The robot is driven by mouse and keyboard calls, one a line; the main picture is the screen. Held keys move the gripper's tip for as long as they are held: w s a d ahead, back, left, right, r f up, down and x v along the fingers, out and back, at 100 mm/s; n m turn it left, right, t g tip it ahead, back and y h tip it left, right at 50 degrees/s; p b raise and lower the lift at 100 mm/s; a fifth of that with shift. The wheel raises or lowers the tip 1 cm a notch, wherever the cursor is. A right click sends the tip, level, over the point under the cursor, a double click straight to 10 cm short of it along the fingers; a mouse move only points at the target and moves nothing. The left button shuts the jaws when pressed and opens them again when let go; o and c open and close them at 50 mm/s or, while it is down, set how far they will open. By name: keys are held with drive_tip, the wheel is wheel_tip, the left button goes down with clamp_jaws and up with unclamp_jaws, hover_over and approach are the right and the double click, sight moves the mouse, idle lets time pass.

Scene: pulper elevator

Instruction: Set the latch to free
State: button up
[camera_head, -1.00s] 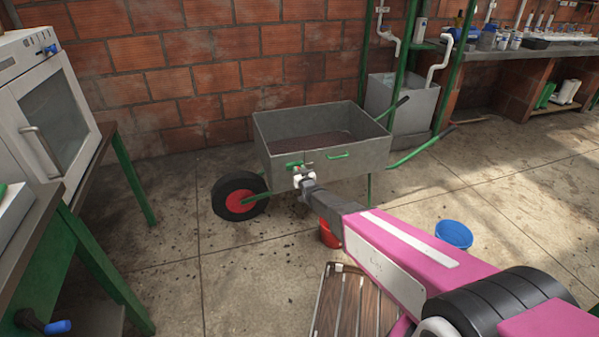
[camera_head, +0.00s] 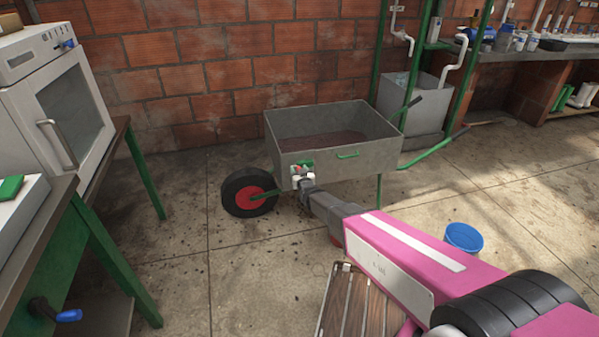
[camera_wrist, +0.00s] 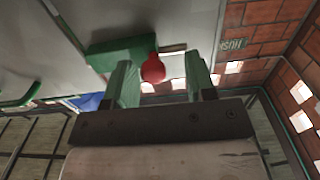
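The latch (camera_head: 302,166) is a small green piece on the front wall of the grey wheelbarrow (camera_head: 370,158), near its left corner. In the wrist view it shows as a green plate (camera_wrist: 112,53) with a round red knob (camera_wrist: 153,68). My gripper (camera_head: 303,179) is at the latch. In the wrist view my gripper (camera_wrist: 163,80) is open, its two green fingers on either side of the knob. The left finger is close to the knob; a gap shows on the right. I cannot tell whether a finger touches it. The latch's setting cannot be read.
A green handle (camera_head: 348,155) is on the same wall, right of the latch. A wheel (camera_head: 250,192) stands at left. A blue bucket (camera_head: 463,237) and a wooden slatted piece (camera_head: 352,305) are near my arm. An oven-like machine (camera_head: 62,105) stands on a bench at left.

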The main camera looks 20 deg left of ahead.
drive_tip(key=v, duration=1)
drive_tip(key=shift+s+d, duration=0.2)
drive_tip(key=shift+s, duration=0.15)
drive_tip(key=d+m+g+h, duration=0.3)
drive_tip(key=d+g+h, duration=0.4)
drive_tip(key=d, duration=1.7)
drive_tip(key=s+d+r+m+g+h, duration=0.1)
drive_tip(key=s+d+r+g, duration=0.2)
drive_tip(key=s+d, duration=0.3)
drive_tip(key=s+d+r+m+g+h, duration=0.1)
drive_tip(key=s+d+g, duration=0.4)
drive_tip(key=d, duration=0.8)
drive_tip(key=shift+s+r+m+h, duration=0.3)
drive_tip(key=shift+s+r+m, duration=0.4)
drive_tip(key=shift+s+r, duration=0.2)
